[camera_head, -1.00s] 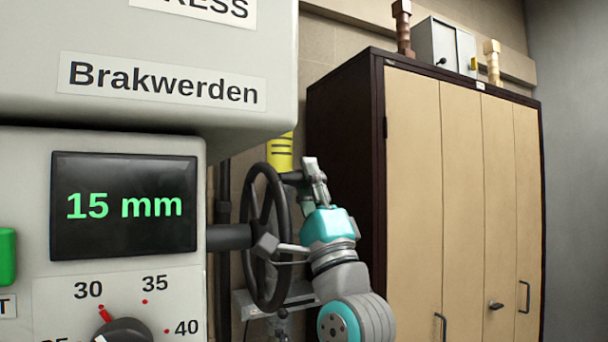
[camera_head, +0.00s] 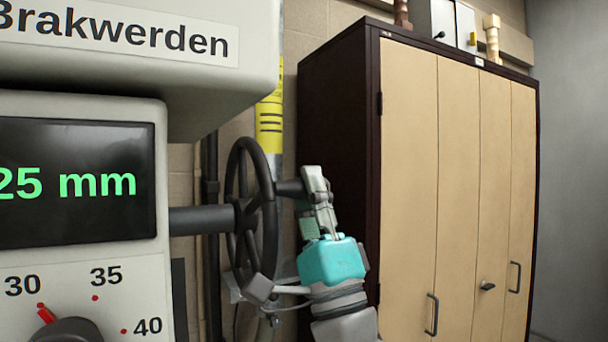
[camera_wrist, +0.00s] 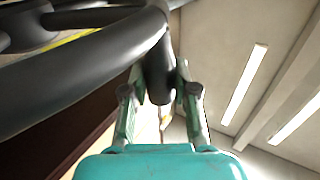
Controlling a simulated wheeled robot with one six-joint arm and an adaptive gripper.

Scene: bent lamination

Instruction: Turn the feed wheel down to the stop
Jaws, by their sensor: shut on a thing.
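The feed wheel (camera_head: 269,215) is a dark spoked handwheel on a thick shaft at the right side of the grey press. A dark handle (camera_head: 290,188) sticks out from its rim to the right. My gripper (camera_head: 312,185) is shut on this handle near the upper right of the wheel. In the wrist view the handle (camera_wrist: 159,75) stands between the two fingers of my gripper (camera_wrist: 160,98), and the wheel rim (camera_wrist: 85,75) crosses the left. The display (camera_head: 75,182) shows green digits ending in "25 mm", cut off at the picture's left edge.
A dial (camera_head: 66,330) marked 30, 35 and 40 is below the display. A dark-framed cabinet (camera_head: 408,180) with beige doors stands to the right, behind my arm. A yellow label (camera_head: 269,125) is on a post behind the wheel. Ceiling lamps show in the wrist view.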

